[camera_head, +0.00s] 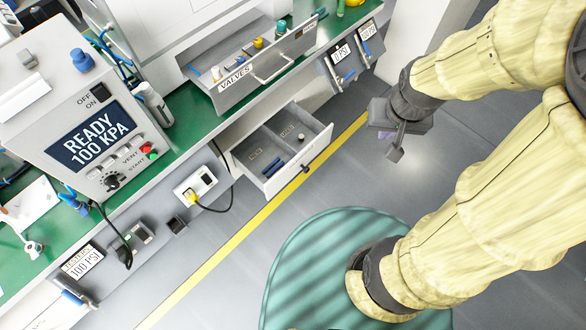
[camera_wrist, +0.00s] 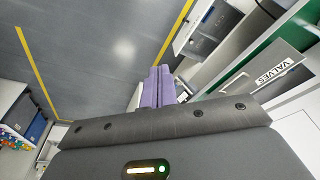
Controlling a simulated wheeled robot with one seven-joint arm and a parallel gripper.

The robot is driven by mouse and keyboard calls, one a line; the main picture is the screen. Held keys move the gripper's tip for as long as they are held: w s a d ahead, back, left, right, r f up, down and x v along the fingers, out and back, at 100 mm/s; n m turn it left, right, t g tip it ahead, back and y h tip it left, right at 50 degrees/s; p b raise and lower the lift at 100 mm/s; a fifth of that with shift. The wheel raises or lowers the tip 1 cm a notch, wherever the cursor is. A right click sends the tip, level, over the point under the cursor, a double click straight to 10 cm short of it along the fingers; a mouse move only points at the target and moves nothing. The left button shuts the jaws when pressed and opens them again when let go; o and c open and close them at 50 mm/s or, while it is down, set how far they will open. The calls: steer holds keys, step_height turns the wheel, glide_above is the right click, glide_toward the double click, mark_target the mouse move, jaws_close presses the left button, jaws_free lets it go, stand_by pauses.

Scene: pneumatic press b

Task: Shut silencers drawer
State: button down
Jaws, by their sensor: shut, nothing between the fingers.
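A lower grey drawer (camera_head: 300,160) under the green bench stands pulled out, with its inside showing; no label on it is readable, so I cannot tell for sure that it is the silencers drawer. Dark blue cylinders and a small pale piece lie in it. In the wrist view a pulled-out drawer (camera_wrist: 207,30) appears at upper right. My gripper (camera_head: 394,152) hangs in the air to the right of the lower drawer, apart from its front. In the wrist view its purple fingers (camera_wrist: 158,86) are together with nothing between them.
The VALVES drawer (camera_head: 262,72) above is also pulled out and holds several fittings; its label shows in the wrist view (camera_wrist: 275,72). The control box (camera_head: 85,130) reads READY 100 KPA. A black cable (camera_head: 215,209) hangs left of the lower drawer. The grey floor (camera_head: 345,180) before it is clear.

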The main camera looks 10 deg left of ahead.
steer(key=w+a+f+m+t+y+b, duration=0.1)
steer(key=w+a+f+b, duration=0.3)
steer(key=f+b, duration=1)
steer(key=w+a+f+m+t+y+b, duration=0.1)
steer(key=w+a+f+m+y+b, duration=0.3)
steer(key=f+b, duration=1.1)
steer(key=w+a+f+m+t+y+b, duration=0.1)
steer(key=w+a+f+b, duration=0.3)
steer(key=f+b, duration=1.1)
step_height(320, 180, down, 17)
steer(key=w+m+y, duration=0.1)
steer(key=w, duration=0.2)
steer(key=shift+a+m, duration=0.3)
steer(key=shift+b, duration=0.3)
steer(key=b, duration=0.7)
glide_toward(289, 167)
steer(key=x, duration=0.5)
steer(key=shift+s+d+f, duration=0.15)
steer(key=shift+d+f, duration=0.1)
steer(key=shift+f, duration=0.2)
steer(key=shift+w+a+r, duration=0.15)
steer(key=shift+w+a, duration=0.2)
steer(key=shift+a, duration=0.1)
